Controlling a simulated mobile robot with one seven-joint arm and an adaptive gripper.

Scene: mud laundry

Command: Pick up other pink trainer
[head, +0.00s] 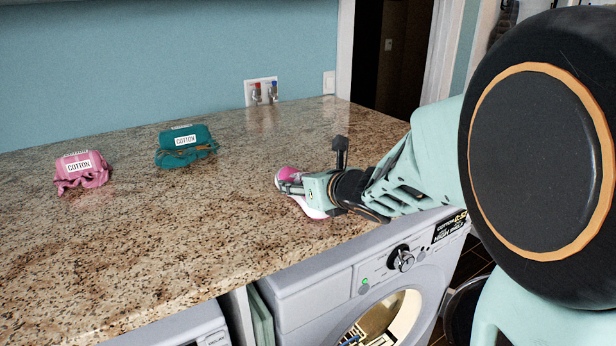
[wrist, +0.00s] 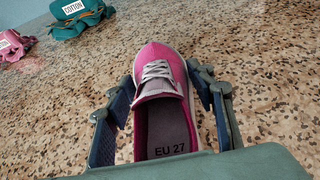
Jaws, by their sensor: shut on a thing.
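One pink trainer (head: 289,174) with a pale sole is at the right part of the granite worktop. In the wrist view the trainer (wrist: 158,58) points its toe away from me, with grey laces and "EU 27" on the insole. My gripper (head: 291,187) is shut on the trainer. In the wrist view my gripper (wrist: 166,88) has one finger along each side of the shoe. The heel is hidden behind my gripper's body. I cannot tell whether the sole touches the worktop. No second trainer is in view.
The granite worktop (head: 130,255) is bare at front left. A pink bundle (head: 82,172) and a teal bundle (head: 186,147), both labelled COTTON, lie further left. A washing machine (head: 340,290) stands under the front edge. Wall taps (head: 264,92) are at the back.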

